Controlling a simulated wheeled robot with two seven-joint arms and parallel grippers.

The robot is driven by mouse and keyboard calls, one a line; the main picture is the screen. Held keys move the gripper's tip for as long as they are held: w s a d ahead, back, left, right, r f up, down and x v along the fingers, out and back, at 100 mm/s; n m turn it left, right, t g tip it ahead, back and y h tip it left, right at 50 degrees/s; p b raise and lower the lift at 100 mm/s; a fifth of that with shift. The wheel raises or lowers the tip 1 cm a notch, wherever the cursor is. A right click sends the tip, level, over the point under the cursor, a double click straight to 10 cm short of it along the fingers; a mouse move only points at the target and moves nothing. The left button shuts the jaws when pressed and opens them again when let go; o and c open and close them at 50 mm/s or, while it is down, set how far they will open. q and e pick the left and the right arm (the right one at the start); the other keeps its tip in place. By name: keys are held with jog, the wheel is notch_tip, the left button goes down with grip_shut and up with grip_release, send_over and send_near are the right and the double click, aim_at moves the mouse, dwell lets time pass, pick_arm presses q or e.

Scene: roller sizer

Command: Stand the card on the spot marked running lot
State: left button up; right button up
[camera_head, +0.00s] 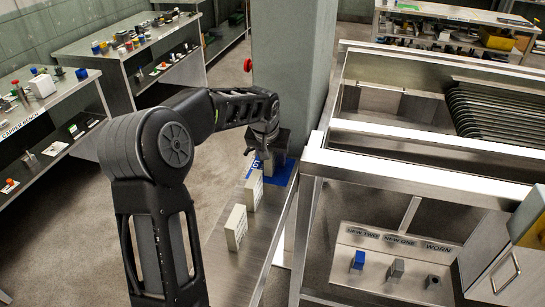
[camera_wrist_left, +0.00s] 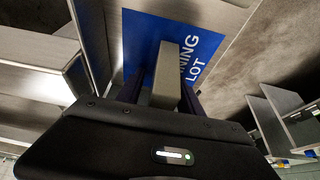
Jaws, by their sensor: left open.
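A pale card (camera_head: 267,163) stands on the blue patch (camera_head: 286,172) at the far end of a narrow metal shelf. In the left wrist view the card (camera_wrist_left: 165,75) shows as a grey block on the blue patch (camera_wrist_left: 143,30), whose white letters read "NING LOT", the rest being hidden. My left gripper (camera_head: 266,152) is low over the card, its open fingers on either side of it. Whether they touch it I cannot tell. My right gripper is in neither view.
Two more pale cards (camera_head: 253,190) (camera_head: 236,228) stand nearer on the same shelf (camera_head: 227,262). The metal roller machine (camera_head: 420,175) is close on the right, and a grey pillar (camera_head: 290,70) rises just behind the patch. Benches with small parts stand at the left.

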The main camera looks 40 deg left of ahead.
pick_arm(q)
jog(key=b+v, duration=0.1)
jog(key=v, duration=1.1)
jog(key=shift+d+r, duration=0.1)
jog(key=shift+r, duration=0.1)
dwell(1.1)
